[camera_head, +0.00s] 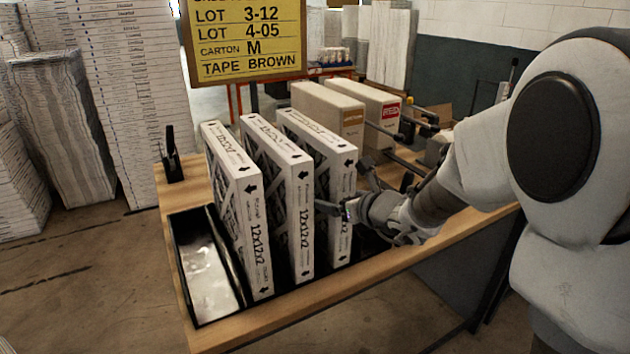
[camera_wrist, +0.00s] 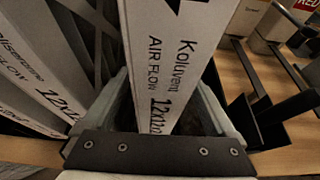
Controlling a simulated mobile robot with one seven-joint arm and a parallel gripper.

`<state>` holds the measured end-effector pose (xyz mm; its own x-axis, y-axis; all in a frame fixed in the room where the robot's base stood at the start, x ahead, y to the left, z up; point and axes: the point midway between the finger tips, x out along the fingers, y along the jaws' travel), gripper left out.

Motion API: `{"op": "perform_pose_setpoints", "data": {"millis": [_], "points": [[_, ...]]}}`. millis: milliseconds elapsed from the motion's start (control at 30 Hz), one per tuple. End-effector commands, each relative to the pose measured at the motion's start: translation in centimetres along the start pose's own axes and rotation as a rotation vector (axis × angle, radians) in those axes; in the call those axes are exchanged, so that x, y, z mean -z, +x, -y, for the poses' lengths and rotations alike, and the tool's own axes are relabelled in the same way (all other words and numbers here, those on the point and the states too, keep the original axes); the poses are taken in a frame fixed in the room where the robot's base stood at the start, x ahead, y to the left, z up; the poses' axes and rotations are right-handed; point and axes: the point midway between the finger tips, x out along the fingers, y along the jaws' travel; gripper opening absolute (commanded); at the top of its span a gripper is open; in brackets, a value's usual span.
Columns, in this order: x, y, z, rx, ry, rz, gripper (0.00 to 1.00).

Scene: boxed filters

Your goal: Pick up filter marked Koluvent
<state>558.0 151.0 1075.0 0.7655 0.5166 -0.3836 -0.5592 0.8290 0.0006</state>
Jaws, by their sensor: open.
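The filter marked Koluvent (camera_wrist: 165,60) stands upright in the middle of the wrist view, its white edge reading "AIR FLOW" and a size. It appears to be the rightmost of the three white filters in the head view (camera_head: 343,172). My gripper (camera_wrist: 160,100) is open, one finger on each side of this filter's edge, with gaps visible. In the head view my gripper (camera_head: 345,195) is at that filter's near edge, partly covering its print. The other two filters (camera_head: 250,225) (camera_head: 298,210) stand to its left. The fingertips are partly hidden.
The filters stand in a dark rack on a wooden bench (camera_head: 255,322). A dark tray (camera_head: 186,290) is at the left. Two cartons (camera_head: 330,112) (camera_head: 372,105) stand behind right. A yellow sign (camera_head: 245,40) rises behind the filters. Neighbouring filters leave narrow gaps.

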Motion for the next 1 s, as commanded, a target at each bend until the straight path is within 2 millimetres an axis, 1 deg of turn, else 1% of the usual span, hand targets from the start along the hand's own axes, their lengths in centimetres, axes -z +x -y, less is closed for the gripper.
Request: {"op": "perform_pose_setpoints", "data": {"millis": [33,167,433,467,500,567,600,667,700,767,800,933,967,1000], "points": [[0.0,0.8,-0.1,-0.002,0.000,-0.001,0.91],[0.0,1.8,-0.1,-0.001,-0.001,0.000,0.91],[-0.1,2.0,0.0,0.000,-0.001,0.001,0.91],[-0.1,2.0,0.0,0.000,-0.001,0.001,0.88],[-0.1,2.0,0.0,0.000,-0.001,0.001,0.80],[-0.1,2.0,0.0,0.000,-0.001,0.001,0.70],[-0.1,2.0,0.0,0.000,-0.001,0.001,0.62],[-0.1,2.0,0.0,0.000,-0.001,0.001,0.52],[-0.1,2.0,0.0,0.000,-0.001,0.001,0.44],[-0.1,2.0,0.0,0.000,-0.001,0.001,0.34],[-0.1,2.0,0.0,0.000,-0.001,0.001,0.26],[-0.1,2.0,0.0,0.000,-0.001,0.001,0.03],[-0.1,2.0,0.0,0.000,-0.001,0.001,0.00],[-0.1,2.0,0.0,0.000,-0.001,0.002,0.00]]}}
